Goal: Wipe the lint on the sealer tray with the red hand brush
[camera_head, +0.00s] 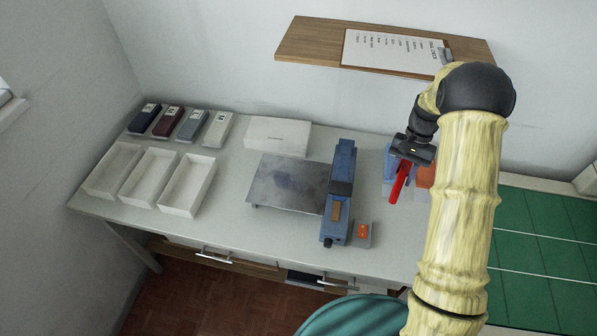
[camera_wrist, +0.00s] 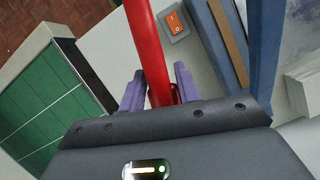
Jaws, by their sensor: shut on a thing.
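The red hand brush (camera_head: 399,184) is held in my gripper (camera_head: 408,160), right of the blue sealer (camera_head: 341,185) and above the table. In the wrist view, its red handle (camera_wrist: 149,45) runs between the two purple fingers of my gripper (camera_wrist: 160,92), which are shut on it. The brush's bristles cannot be made out. The sealer tray (camera_head: 265,198) is a flat grey metal plate joined to the sealer's left side. A faint darker patch (camera_head: 288,180) shows on it; I cannot make out single bits of lint. The brush is apart from the tray.
A switch box with an orange rocker (camera_head: 362,232) stands at the sealer's front right. An orange block (camera_head: 425,176) is beside my gripper. Three white open trays (camera_head: 187,187), several small boxes (camera_head: 168,121) and a white box (camera_head: 277,133) stand left and behind. A green mat (camera_head: 540,240) is right.

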